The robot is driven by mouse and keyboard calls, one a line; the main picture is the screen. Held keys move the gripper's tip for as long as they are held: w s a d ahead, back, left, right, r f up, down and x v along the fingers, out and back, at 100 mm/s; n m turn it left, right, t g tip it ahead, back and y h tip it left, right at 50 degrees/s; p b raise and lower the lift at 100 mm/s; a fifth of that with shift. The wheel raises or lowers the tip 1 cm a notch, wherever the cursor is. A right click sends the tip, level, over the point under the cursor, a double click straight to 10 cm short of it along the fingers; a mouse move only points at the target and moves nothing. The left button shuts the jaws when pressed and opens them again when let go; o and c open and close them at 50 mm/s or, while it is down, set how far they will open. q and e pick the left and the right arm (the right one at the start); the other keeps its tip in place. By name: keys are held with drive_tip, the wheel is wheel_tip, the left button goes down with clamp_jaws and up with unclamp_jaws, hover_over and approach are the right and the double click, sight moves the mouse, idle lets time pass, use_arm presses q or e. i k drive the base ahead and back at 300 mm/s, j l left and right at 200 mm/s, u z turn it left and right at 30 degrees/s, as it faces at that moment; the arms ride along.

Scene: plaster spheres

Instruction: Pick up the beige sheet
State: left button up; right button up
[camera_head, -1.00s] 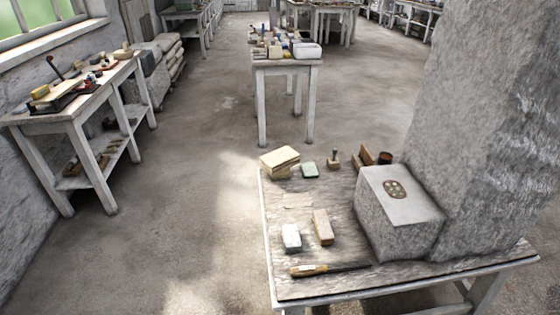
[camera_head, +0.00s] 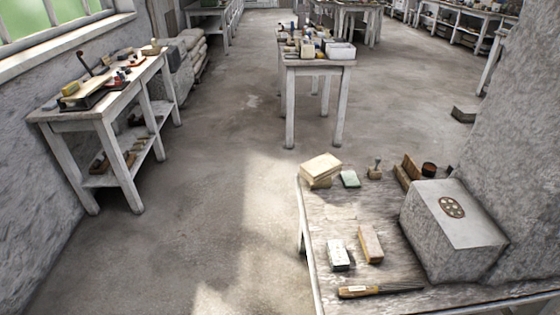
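A thin, flat beige patch (camera_head: 338,213) lies on the near worktable (camera_head: 325,200), behind two small blocks. It is faint against the worn wood, and I cannot be sure of its edges. A beige stack (camera_head: 321,168), looking like sheets or a thick pad, lies at the table's far left corner. I cannot tell which of these is the beige sheet. Neither of my grippers shows in this view.
A white block (camera_head: 338,255), a tan block (camera_head: 370,244) and a wooden-handled tool (camera_head: 380,290) lie near the front. A green block (camera_head: 350,179) sits beside the stack. A big stone block (camera_head: 453,230) fills the right. Floor is open at left.

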sight(323, 167)
drive_tip(key=i+j+u, duration=0.35)
drive_tip(key=i+j, duration=0.15)
drive_tip(key=i+j+u, duration=0.3)
drive_tip(key=i, duration=0.25)
drive_tip(key=i+z, duration=0.45)
drive_tip(key=i+j+z, duration=0.25)
drive_tip(key=i+z, duration=0.15)
drive_tip(key=i, duration=0.1)
